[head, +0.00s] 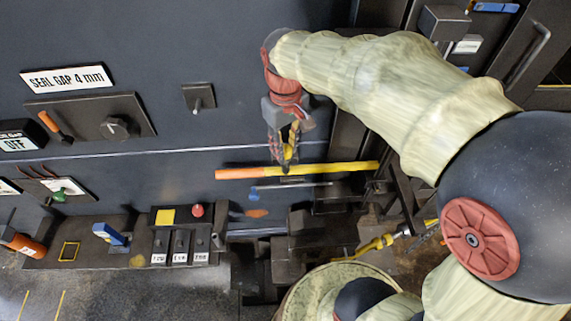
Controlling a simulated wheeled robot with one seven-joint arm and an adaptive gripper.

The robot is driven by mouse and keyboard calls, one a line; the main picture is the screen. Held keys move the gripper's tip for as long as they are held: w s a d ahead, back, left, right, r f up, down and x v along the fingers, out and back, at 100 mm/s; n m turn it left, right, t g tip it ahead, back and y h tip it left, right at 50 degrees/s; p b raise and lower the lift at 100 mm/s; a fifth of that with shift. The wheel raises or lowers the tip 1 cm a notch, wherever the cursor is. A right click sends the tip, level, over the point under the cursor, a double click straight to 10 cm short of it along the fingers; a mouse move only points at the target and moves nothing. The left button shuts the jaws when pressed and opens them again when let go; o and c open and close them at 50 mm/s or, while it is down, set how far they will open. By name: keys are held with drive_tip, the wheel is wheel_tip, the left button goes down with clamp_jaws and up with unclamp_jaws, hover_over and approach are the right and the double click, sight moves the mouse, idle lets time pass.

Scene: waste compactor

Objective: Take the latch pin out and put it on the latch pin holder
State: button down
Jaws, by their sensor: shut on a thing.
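My gripper (283,162) points down in front of the dark panel, just above a long bar with an orange left end and a yellow right part (345,168). It is shut on a small yellow piece (289,152), which looks like the latch pin; the fingers hide most of it. I cannot tell whether the pin touches the bar behind it. A small dark plate with a short light peg (198,98) is on the panel to the upper left of my gripper; it may be the latch pin holder, but no label shows.
A dark plate with a knob and an orange-handled lever (90,116) is at the left, under a "SEAL GAP 4 mm" sign (67,78). A control shelf (125,245) with a red button and several switches is below. Dark brackets crowd the right side. The panel between plate and gripper is clear.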

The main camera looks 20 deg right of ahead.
drive_tip(key=shift+r+p, duration=3.05)
drive_tip(key=shift+r, duration=1.7)
drive_tip(key=shift+f, duration=0.1)
